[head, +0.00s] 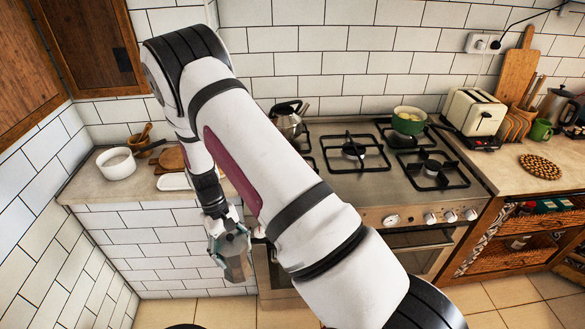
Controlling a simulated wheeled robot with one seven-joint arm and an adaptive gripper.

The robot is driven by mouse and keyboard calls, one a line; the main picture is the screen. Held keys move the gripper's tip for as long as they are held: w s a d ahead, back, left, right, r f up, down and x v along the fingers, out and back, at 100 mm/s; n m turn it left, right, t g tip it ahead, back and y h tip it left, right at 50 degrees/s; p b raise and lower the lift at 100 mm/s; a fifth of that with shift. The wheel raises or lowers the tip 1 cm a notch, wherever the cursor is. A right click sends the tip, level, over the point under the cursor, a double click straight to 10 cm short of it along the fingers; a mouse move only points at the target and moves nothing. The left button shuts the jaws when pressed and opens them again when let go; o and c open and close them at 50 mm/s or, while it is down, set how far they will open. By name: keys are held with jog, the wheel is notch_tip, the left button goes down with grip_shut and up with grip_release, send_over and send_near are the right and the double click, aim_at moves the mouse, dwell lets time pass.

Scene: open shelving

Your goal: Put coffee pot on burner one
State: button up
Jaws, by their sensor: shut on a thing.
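My gripper (228,232) is shut on a grey metal coffee pot (236,265), which hangs below the fingers in front of the counter, left of the stove. The fingers partly cover the pot's upper part. The steel stove (385,195) stands to the right, with several black burner grates. The back middle burner (353,150) and the front right burner (433,170) are bare. My arm hides the stove's front left area. I cannot tell which burner is number one.
A kettle (287,122) stands at the stove's back left. A green pot (408,121) sits on the back right burner. A toaster (473,112) stands right of the stove. The left counter holds a white bowl (117,165) and a white board (174,182).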

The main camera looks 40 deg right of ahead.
jog(key=shift+s+r, duration=0.55)
jog(key=s+d+r+m+t+y, duration=0.2)
jog(key=s+d+r+m, duration=0.3)
jog(key=d+r+m, duration=0.7)
jog(key=s+d+r+m+t+y, duration=0.1)
jog(key=s+d+r+m+t, duration=0.4)
jog(key=d+r+m, duration=0.7)
jog(key=s+d, duration=0.1)
jog(key=d, duration=0.1)
jog(key=shift+d+r+m+y+p, duration=0.35)
jog(key=shift+d+m+y, duration=0.05)
